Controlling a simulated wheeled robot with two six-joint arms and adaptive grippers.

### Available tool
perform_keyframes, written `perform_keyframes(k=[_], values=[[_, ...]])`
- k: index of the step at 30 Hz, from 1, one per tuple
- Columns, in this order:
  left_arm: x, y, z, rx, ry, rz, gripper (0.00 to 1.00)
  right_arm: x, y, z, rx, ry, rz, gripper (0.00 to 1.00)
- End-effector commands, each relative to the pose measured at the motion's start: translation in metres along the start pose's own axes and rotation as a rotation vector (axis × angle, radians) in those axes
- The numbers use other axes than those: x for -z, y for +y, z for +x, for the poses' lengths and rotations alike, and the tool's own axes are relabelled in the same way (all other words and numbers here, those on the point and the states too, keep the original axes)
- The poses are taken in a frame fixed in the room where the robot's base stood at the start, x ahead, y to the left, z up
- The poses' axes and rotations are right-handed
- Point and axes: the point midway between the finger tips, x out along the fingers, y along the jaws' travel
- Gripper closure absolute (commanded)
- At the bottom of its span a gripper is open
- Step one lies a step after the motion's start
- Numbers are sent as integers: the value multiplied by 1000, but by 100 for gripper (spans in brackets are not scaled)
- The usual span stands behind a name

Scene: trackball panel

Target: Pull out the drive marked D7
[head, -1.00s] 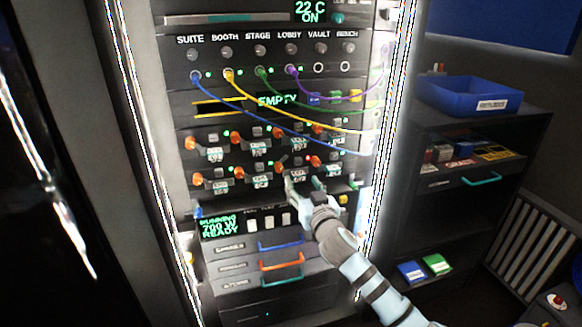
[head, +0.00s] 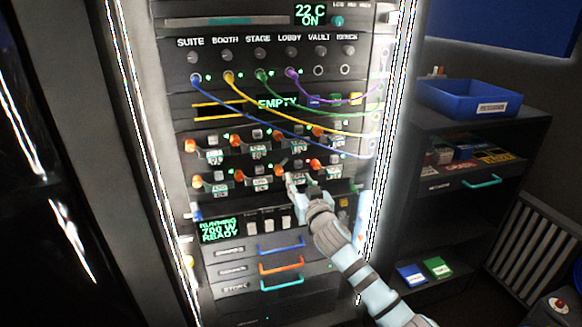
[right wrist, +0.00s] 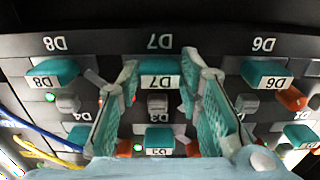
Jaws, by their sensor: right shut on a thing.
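The drive marked D7 (right wrist: 161,76) is at the centre of the right wrist view, its label upside down and its teal handle facing me. It sits in the lower drive row of the rack. My right gripper (right wrist: 159,84) has one finger on each side of this handle and is shut on it. In the head view my right gripper (head: 301,188) reaches the lower row from the right and hides much of D7. My left gripper is out of view.
Drive D8 (right wrist: 52,72) and drive D6 (right wrist: 266,74) flank D7 closely. Drawers with coloured handles (head: 281,265) are below. A shelf with a blue bin (head: 468,98) stands at the right.

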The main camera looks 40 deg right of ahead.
Motion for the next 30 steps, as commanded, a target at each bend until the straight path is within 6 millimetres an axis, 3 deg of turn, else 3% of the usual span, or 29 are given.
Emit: perform_keyframes(k=[1,6,11,30], values=[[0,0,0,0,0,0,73,0,0,0,0,0,0,70],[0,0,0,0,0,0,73,0,0,0,0,0,0,96],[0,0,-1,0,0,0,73,0,0,-4,0,0,-1,96],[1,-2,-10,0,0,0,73,0,0,-52,0,-2,-1,96]])
